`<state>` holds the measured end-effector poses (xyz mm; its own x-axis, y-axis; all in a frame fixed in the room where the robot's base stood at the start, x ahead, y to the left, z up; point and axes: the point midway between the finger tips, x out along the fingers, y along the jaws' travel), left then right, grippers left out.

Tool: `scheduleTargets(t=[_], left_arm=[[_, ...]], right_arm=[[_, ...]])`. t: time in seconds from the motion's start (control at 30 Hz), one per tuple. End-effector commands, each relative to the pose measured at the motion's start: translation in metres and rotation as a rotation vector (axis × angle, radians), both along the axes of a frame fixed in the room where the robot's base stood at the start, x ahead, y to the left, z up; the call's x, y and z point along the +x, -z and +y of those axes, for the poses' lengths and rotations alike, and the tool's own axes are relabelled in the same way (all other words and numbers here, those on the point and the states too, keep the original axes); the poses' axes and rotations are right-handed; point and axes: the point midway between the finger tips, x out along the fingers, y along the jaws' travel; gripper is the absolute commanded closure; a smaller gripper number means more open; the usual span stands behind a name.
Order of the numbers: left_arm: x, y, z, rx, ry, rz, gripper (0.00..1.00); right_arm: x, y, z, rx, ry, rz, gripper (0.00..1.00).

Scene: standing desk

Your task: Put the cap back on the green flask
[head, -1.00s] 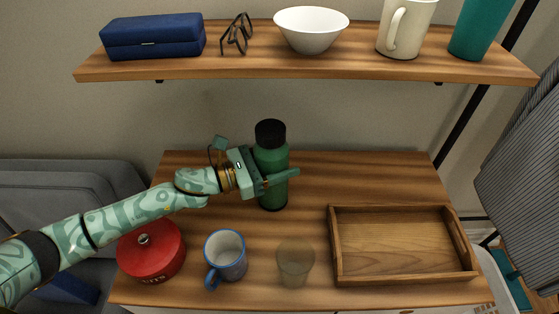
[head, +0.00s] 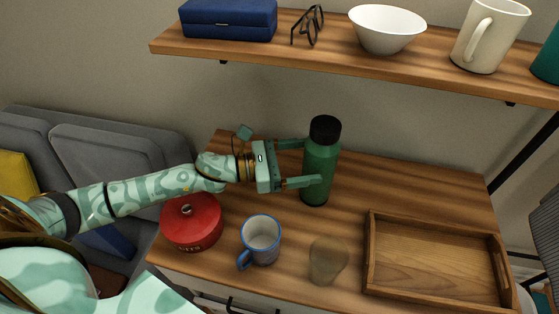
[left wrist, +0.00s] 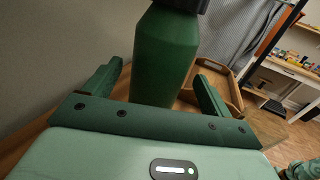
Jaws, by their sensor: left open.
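The green flask (head: 318,172) stands upright on the desk, and its body also fills the middle of the left wrist view (left wrist: 163,60). The black cap (head: 325,129) sits on top of the flask; its dark lower edge shows at the top of the left wrist view (left wrist: 185,4). My left gripper (head: 308,162) is open, to the left of the flask at body height, below the cap. Its fingers point at the flask, and the near finger overlaps the flask's front in the head view. I cannot tell whether they touch it.
A red lidded pot (head: 192,226), a blue-rimmed mug (head: 261,238) and a see-through cup (head: 328,262) stand in front. A wooden tray (head: 369,255) lies at right. The shelf (head: 330,55) above holds a case, glasses, a bowl and a pitcher.

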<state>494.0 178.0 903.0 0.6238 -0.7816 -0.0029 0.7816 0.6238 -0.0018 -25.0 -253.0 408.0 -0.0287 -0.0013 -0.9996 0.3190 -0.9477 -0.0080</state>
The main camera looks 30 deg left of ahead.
Motion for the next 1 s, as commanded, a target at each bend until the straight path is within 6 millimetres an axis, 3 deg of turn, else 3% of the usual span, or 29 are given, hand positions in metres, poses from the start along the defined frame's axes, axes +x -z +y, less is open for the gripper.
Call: scheduleTargets(t=[0.1, 0.33, 1.0], left_arm=[[-0.016, 0.001, 0.02, 0.002, -0.001, 0.003, 0.16], [-0.036, 0.0, 0.044, 0.001, 0.0, 0.001, 0.16], [-0.039, -0.001, 0.049, 0.0, 0.001, -0.002, 0.16]], right_arm=[[0.0, -0.001, 0.0, -0.001, 0.0, -0.001, 0.21], [0.001, -0.003, 0.0, 0.0, 0.0, -0.002, 0.21], [0.001, -0.003, 0.0, 0.0, 0.0, -0.002, 0.21]])
